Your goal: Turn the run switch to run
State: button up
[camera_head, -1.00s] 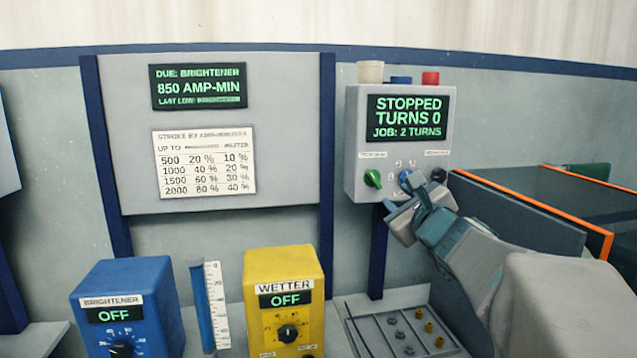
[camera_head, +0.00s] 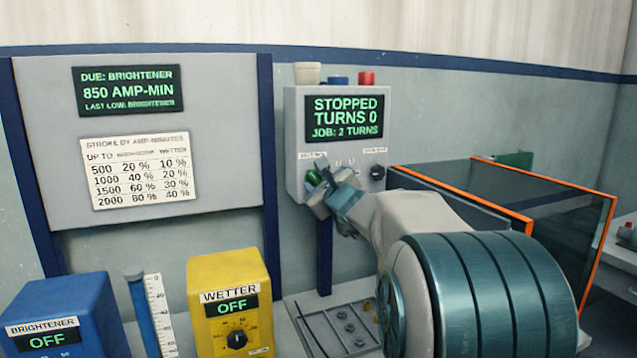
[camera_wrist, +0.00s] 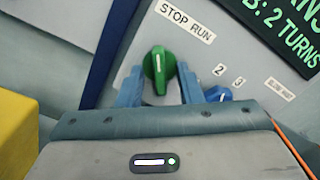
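The run switch is a green knob (camera_wrist: 160,75) under a "STOP RUN" label (camera_wrist: 185,21) in the wrist view. Its white mark points up in that view, toward the STOP side. In the head view the green knob (camera_head: 313,177) shows partly behind my gripper (camera_head: 322,192). In the wrist view the blue fingers of my gripper (camera_wrist: 160,90) stand apart, one on each side of the knob, with visible gaps. The grey control box (camera_head: 294,130) has a screen (camera_head: 344,117) reading "STOPPED, TURNS 0, JOB: 2 TURNS".
A blue knob (camera_wrist: 217,93) sits close to the right finger. A black knob (camera_head: 377,172) is farther right on the box. A yellow wetter unit (camera_head: 225,275) and a blue brightener unit (camera_head: 65,300) stand left. An orange-edged tank (camera_head: 530,190) lies right.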

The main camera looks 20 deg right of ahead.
grip_shut()
